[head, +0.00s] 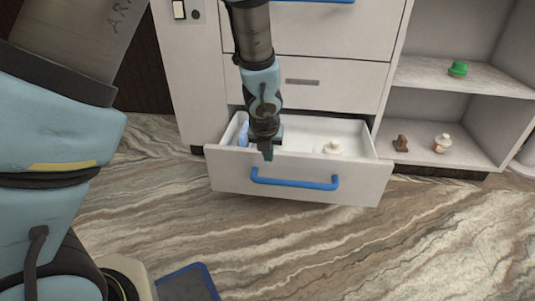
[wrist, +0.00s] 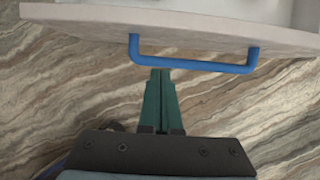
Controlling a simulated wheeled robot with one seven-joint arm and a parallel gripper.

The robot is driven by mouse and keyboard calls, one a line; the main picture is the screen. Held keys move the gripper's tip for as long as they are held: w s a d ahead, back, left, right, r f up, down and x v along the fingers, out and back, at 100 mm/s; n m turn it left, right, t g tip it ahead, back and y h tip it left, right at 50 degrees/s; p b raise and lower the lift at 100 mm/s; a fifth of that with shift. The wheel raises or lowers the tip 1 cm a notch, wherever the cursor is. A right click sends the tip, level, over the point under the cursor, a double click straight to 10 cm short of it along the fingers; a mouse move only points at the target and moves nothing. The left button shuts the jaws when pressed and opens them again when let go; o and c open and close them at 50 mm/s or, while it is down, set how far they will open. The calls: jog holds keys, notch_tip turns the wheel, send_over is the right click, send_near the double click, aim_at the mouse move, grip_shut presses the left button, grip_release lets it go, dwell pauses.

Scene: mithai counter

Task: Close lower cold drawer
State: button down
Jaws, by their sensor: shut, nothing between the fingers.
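The lower cold drawer (head: 225,172) is pulled out at the bottom of the white cabinet, with its inside showing from above. Its blue bar handle (head: 295,182) runs across the front. Inside lie a white knobbed item (head: 333,147) and a pale blue item (head: 243,133). My gripper (head: 267,155) shows over the left part of the drawer front in the head view, its fingers pointing down. In the wrist view, the shut green fingers (wrist: 161,75) end just below the blue handle (wrist: 190,63) in the picture. I cannot tell whether they touch it.
Above is a shut drawer (head: 340,85) with a grey slot. Open shelves at right hold a green item (head: 457,69), a brown item (head: 401,143) and a cream item (head: 442,143). A blue-edged dark mat (head: 190,285) lies near my base. The marbled floor before the drawer is clear.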

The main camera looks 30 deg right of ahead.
jog(key=w+d+f, duration=0.1)
jog(key=w+d+f+b, duration=0.1)
jog(key=w+f, duration=0.1)
jog(key=shift+f, duration=0.3)
jog(key=shift+w+d, duration=0.65)
jog(key=shift+d, duration=0.1)
